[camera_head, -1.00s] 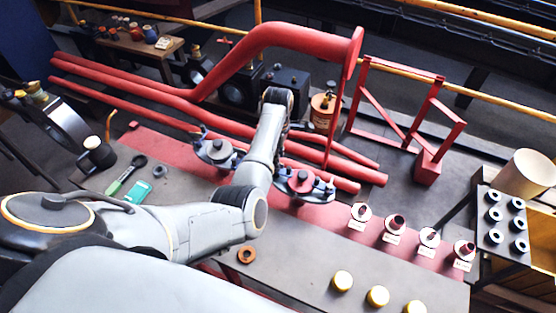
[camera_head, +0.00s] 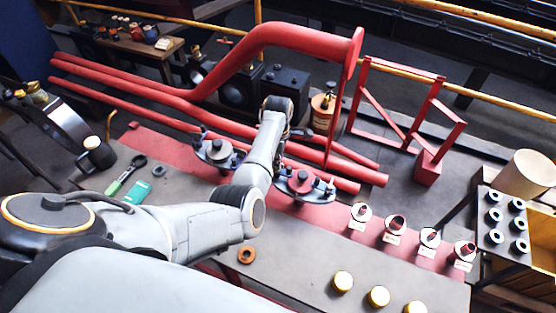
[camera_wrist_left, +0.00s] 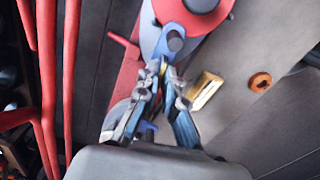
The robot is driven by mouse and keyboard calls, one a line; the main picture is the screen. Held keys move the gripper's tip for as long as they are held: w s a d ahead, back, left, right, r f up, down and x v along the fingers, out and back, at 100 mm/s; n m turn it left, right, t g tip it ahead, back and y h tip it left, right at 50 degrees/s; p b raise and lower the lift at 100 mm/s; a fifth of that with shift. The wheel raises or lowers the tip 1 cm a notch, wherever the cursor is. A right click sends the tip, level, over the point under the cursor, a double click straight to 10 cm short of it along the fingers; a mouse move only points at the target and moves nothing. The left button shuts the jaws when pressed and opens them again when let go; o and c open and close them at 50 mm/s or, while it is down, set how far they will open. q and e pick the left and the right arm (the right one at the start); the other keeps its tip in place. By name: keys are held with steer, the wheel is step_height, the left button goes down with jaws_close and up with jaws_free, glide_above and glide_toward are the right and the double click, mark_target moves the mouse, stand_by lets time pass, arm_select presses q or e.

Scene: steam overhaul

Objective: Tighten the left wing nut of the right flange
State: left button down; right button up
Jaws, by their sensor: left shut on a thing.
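The right flange (camera_head: 305,185) is a dark oval plate with a red centre on the red bench strip. It also shows at the top of the wrist view (camera_wrist_left: 195,8). My left gripper (camera_wrist_left: 163,75) is at the flange's end and shut on the blue left wing nut (camera_wrist_left: 163,64). The fingers cover much of the nut, so its exact angle is hard to tell. A grey bolt end (camera_wrist_left: 175,43) stands just beyond the fingertips. In the head view my own forearm and wrist hide most of the gripper. My right gripper is not in view.
The left flange (camera_head: 218,153) lies left of my forearm. Red pipes (camera_head: 150,95) run behind the bench. An orange ring (camera_head: 246,255) and a green tool (camera_head: 125,177) lie on the grey top.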

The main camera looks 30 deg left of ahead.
arm_select(q)
steer(key=shift+r+m+p, duration=0.2)
steer(key=shift+m+p, duration=1.5)
steer(key=shift+m, duration=0.2)
steer(key=m+p, duration=0.2)
steer(key=m, duration=0.3)
steer(key=shift+s+p, duration=0.15)
steer(key=shift+p, duration=0.2)
steer(key=m+p, duration=0.1)
steer(key=m, duration=0.4)
steer(key=shift+a+f+m+p, duration=0.1)
steer(key=shift+a+m+p, duration=0.05)
steer(key=shift+m+p, duration=0.2)
steer(key=m, duration=0.5)
steer(key=shift+a, duration=0.1)
